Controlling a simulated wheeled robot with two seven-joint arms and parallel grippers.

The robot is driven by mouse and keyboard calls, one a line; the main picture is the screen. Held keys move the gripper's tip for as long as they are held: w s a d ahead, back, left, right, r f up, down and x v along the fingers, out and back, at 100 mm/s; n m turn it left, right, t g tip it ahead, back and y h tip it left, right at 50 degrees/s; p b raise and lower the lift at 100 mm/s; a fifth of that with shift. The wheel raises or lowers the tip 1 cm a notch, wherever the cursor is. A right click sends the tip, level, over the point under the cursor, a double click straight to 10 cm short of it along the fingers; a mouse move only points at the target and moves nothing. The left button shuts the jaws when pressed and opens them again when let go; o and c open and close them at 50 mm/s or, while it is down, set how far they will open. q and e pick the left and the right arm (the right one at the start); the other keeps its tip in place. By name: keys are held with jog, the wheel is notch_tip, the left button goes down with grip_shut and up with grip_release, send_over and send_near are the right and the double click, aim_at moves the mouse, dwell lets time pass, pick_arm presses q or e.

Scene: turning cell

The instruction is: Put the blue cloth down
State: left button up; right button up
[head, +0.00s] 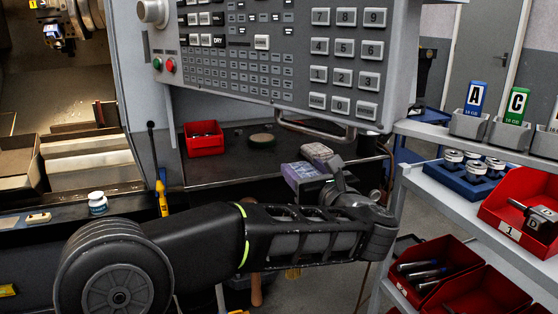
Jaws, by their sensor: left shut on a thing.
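My left arm comes in from the lower left and runs right across the front of the work surface, then bends up to my left gripper (318,172). The gripper is shut on a small bluish-purple thing (304,172), which looks like the blue cloth in a folded wad. Its lower edge is dark, and my wrist partly hides it. The cloth shows in front of the dark work surface (225,170) under the control panel; I cannot tell whether it touches that surface. My right gripper is not in view.
The control panel (270,50) hangs above. A white bottle (97,203) stands on the left ledge. At right, a shelf holds labelled blocks, a blue holder (462,180) and red bins (437,258).

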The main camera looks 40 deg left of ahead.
aim_at(298, 165)
pick_arm(q)
jog(key=shift+w+a+r+p, duration=0.2)
jog(key=shift+w+a+p, duration=0.35)
jog(key=shift+p, duration=0.9)
jog(key=shift+w+a+r+p, duration=0.25)
jog(key=shift+a+p, duration=0.55)
jog(key=shift+p, duration=0.6)
jog(key=p+x, duration=0.1)
jog(key=x, duration=1.2)
jog(key=shift+f, duration=0.1)
jog(key=shift+w+a, duration=0.2)
jog(key=shift+a, duration=0.1)
jog(key=shift+w+a, duration=0.4)
jog(key=shift+a, duration=0.15)
notch_tip(298, 165, down, 3)
jog(key=shift+d+f+b, duration=0.1)
jog(key=shift+b, duration=0.2)
jog(key=o, duration=1.3)
jog(key=shift+o, duration=0.2)
